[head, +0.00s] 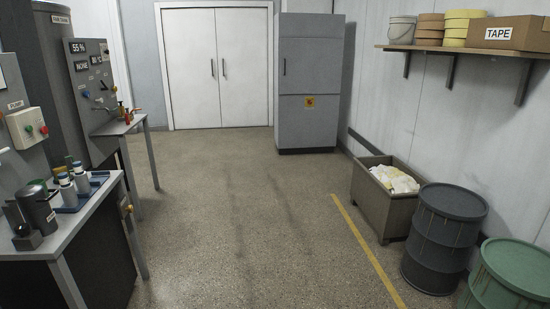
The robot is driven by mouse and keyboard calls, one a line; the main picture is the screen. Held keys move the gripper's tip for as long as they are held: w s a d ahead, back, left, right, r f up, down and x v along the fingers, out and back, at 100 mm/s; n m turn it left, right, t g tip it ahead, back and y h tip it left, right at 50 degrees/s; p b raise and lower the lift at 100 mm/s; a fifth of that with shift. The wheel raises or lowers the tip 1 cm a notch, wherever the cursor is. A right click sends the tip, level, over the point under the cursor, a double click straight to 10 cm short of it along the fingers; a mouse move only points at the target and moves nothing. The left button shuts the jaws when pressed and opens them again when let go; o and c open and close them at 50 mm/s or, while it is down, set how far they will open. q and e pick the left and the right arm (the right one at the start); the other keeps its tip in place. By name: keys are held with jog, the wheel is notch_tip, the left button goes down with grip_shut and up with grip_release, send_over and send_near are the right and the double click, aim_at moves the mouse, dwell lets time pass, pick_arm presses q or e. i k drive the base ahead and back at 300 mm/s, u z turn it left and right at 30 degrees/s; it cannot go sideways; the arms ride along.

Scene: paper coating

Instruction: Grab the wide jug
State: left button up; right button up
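A wide dark grey metal vessel (38,208), which looks like the wide jug, stands upright at the left on the near grey table (108,190). Its pouring lip and handle are too small to make out clearly. A small dark item with a rounded top (24,236) stands just in front of it. Several capped bottles in a blue tray (96,190) stand to its right. Neither of my grippers is in the head view.
A farther bench with a control panel (92,72) stands behind the table. The floor (220,200) in the middle is clear up to the white double doors (216,70). A bin of paper (372,205), a dark drum (440,240) and a green drum (508,285) line the right side.

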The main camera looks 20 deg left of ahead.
aim_at(57, 164)
jog(key=u, duration=0.25)
jog(key=i, duration=2.6)
jog(key=u, duration=0.75)
jog(key=i, duration=2.15)
jog(key=u, duration=2.2)
jog(key=i, duration=1.1)
jog(key=u, duration=0.95)
